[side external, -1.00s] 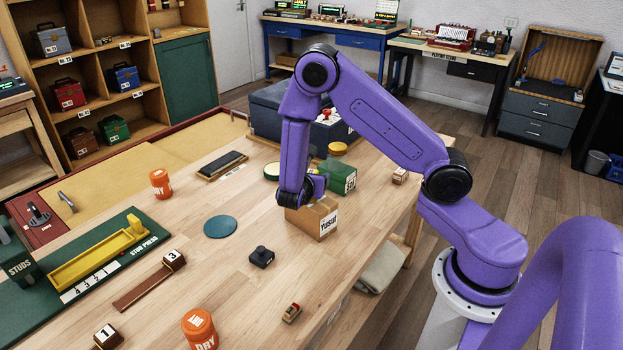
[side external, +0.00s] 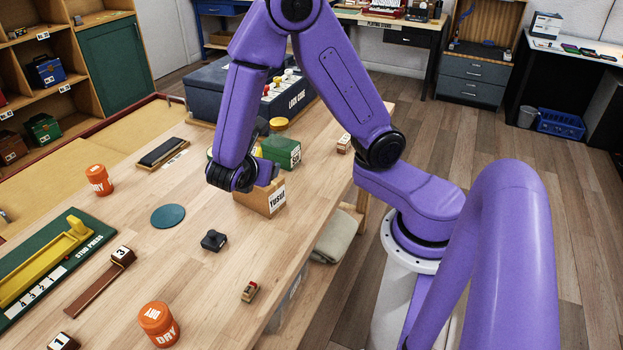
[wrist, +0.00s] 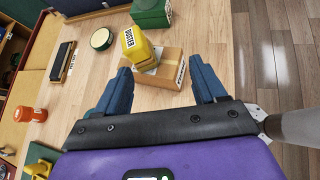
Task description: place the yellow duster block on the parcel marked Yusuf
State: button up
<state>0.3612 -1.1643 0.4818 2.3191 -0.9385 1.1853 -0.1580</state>
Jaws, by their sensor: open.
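The parcel marked Yusuf (side external: 262,203) is a tan cardboard box near the table's right edge. It also shows in the wrist view (wrist: 170,66). The yellow duster block (wrist: 139,48), lettered DUSTER, appears to stand on the left part of the parcel's top; its exact contact there cannot be told.
A green box (side external: 281,151) stands close behind the parcel. A black knobbed block (side external: 213,240), a blue disc (side external: 168,216) and an orange jar (side external: 158,324) lie in front and to the left. The tabletop between them is clear.

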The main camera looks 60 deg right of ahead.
jog(key=s+a+r+m+g+y, duration=0.1)
jog(key=s+a+r+m+y, duration=0.1)
jog(key=s, duration=0.4)
jog(key=s+a+r+m+g+y, duration=0.1)
jog(key=s+a+m+y, duration=0.1)
jog(key=s+y, duration=0.3)
jog(key=s+a+r+m+g+y, duration=0.1)
jog(key=s+a+r+m+y, duration=0.1)
jog(key=s, duration=0.7)
jog(key=shift+s+r+m+y, duration=0.3)
jog(key=shift+m+y, duration=0.3)
jog(key=shift+y, duration=0.6)
jog(key=shift+w+a, duration=0.1)
